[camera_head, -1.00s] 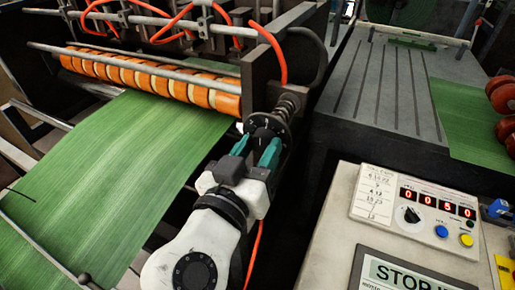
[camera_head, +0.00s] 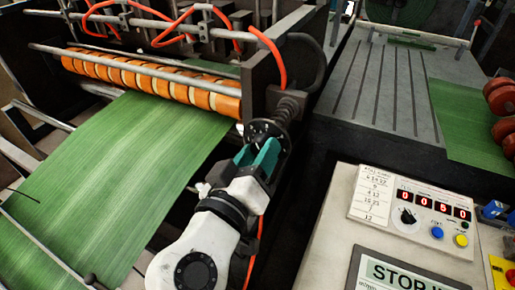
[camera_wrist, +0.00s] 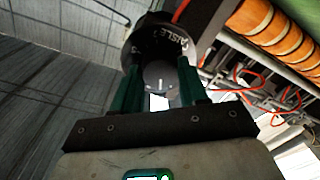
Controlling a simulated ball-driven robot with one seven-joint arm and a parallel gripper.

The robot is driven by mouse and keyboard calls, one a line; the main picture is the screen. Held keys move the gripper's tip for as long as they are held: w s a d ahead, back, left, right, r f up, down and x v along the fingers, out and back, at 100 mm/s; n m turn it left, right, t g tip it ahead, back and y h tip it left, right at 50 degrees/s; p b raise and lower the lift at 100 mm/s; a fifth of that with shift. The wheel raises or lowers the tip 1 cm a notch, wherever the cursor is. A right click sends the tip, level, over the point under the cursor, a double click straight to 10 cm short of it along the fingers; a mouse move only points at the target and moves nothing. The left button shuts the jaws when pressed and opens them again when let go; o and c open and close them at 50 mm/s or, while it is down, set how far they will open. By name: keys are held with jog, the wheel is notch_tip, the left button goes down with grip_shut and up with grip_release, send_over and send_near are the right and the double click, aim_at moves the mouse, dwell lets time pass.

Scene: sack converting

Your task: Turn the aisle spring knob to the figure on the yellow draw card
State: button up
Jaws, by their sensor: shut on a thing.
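The aisle spring knob (camera_head: 262,130) is a dark round dial with pale marks, at the end of a coil spring (camera_head: 289,108) by the roller's right end. In the wrist view its dark collar (camera_wrist: 160,35) bears the word AISLE, and its grey face (camera_wrist: 158,75) has a pale line. My gripper (camera_head: 257,152) has teal fingers on either side of the knob and is shut on it. In the wrist view the gripper (camera_wrist: 157,85) has one finger at each side of the face. The dial's figures are too small to read. I cannot make out a yellow draw card.
Orange rollers (camera_head: 150,80) and a green web (camera_head: 120,160) lie left of my arm. A control panel (camera_head: 330,215) at right has a red display (camera_head: 434,203) reading 0050 and a white handwritten card (camera_head: 372,193). A yellow plate with a red button (camera_head: 503,272) sits at lower right.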

jog(key=n+p, duration=0.2)
jog(key=n, duration=0.2)
jog(key=shift+n+p, duration=0.4)
dwell(0.4)
jog(key=o, duration=1)
jog(key=shift+o, duration=0.2)
jog(key=b+v, duration=0.2)
jog(key=v, duration=0.9)
jog(key=shift+b, duration=0.4)
jog(key=shift+w+a+r, duration=0.1)
jog(key=shift+w+a, duration=0.05)
